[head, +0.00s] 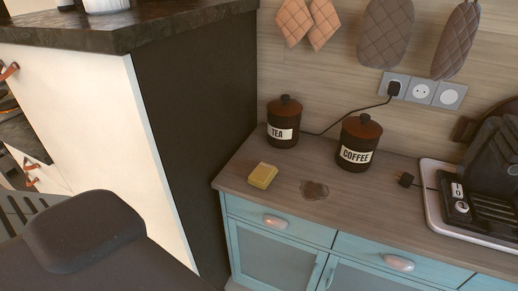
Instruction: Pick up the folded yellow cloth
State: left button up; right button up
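The folded yellow cloth (262,175) lies flat on the wooden countertop (240,172), near its front left part. It is a small, thick square stack and nothing covers it. Neither of my grippers shows in the head view, so I see nothing touching the cloth.
A TEA canister (283,121) and a COFFEE canister (358,143) stand behind the cloth. A brown stain (315,190) lies to its right. A coffee machine (490,185) on a tray is at far right. A tall dark cabinet side (195,130) rises left of the counter.

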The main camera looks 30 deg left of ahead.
aim_at(264, 173)
jog(key=u, duration=1.05)
